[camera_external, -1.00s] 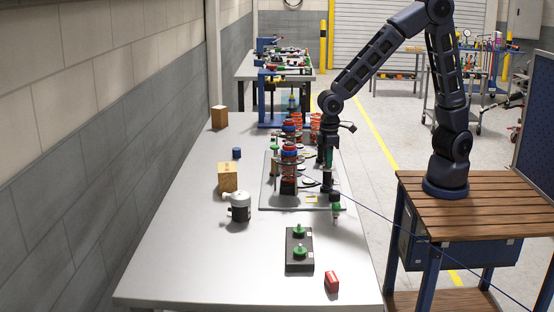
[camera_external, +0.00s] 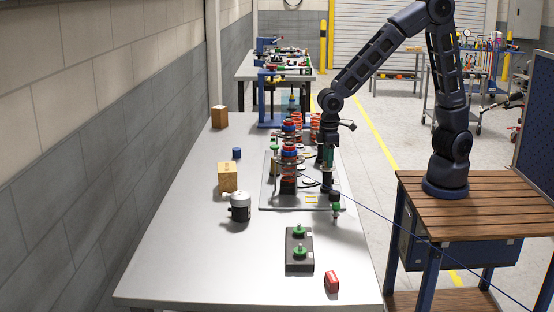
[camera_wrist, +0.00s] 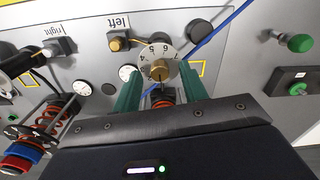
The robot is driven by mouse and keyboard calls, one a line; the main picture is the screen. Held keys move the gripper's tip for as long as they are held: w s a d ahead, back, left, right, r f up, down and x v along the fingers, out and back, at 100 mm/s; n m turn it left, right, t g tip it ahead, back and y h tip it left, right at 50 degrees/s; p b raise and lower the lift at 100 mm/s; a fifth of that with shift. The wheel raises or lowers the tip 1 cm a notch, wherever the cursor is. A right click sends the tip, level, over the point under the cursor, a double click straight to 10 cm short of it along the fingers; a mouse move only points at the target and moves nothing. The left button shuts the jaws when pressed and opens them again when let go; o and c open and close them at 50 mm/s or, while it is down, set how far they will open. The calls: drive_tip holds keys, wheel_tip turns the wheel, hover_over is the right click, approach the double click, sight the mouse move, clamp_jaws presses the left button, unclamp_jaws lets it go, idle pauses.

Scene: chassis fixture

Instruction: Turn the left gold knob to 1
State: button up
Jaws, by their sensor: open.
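In the wrist view, a gold knob (camera_wrist: 160,70) sits at the centre of a white dial (camera_wrist: 150,54) with black numbers; 4, 5, 6 and 7 are among those visible. A label reading "left" (camera_wrist: 118,22) appears upside down beside the dial. My gripper (camera_wrist: 160,74) is open, its two green fingers on either side of the knob. Contact with the knob cannot be told. In the external view my gripper (camera_external: 327,162) points down over the grey panel (camera_external: 275,203); the knob cannot be made out there.
A blue cable (camera_wrist: 222,35) crosses near the dial. A block with green knobs (camera_external: 299,264), a red block (camera_external: 331,282) and a white-and-black motor (camera_external: 240,208) lie nearer the front.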

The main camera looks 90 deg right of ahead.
wheel_tip(320, 180, up, 10)
idle(0.5)
drive_tip(key=shift+r, duration=0.1)
drive_tip(key=s+d+r+t, duration=0.1)
drive_tip(key=s+d+r, duration=0.2)
drive_tip(key=s, duration=0.6)
drive_tip(key=s+d+r+m+t, duration=0.1)
drive_tip(key=s+d+r+t, duration=0.1)
drive_tip(key=s, duration=0.7)
drive_tip(key=s+d+r+t, duration=0.1)
drive_tip(key=s+d+r, duration=0.3)
drive_tip(key=s, duration=0.5)
drive_tip(key=shift+d+r+m+t, duration=0.3)
drive_tip(key=shift+d+m, duration=0.1)
drive_tip(key=shift+d, duration=0.6)
idle(1.6)
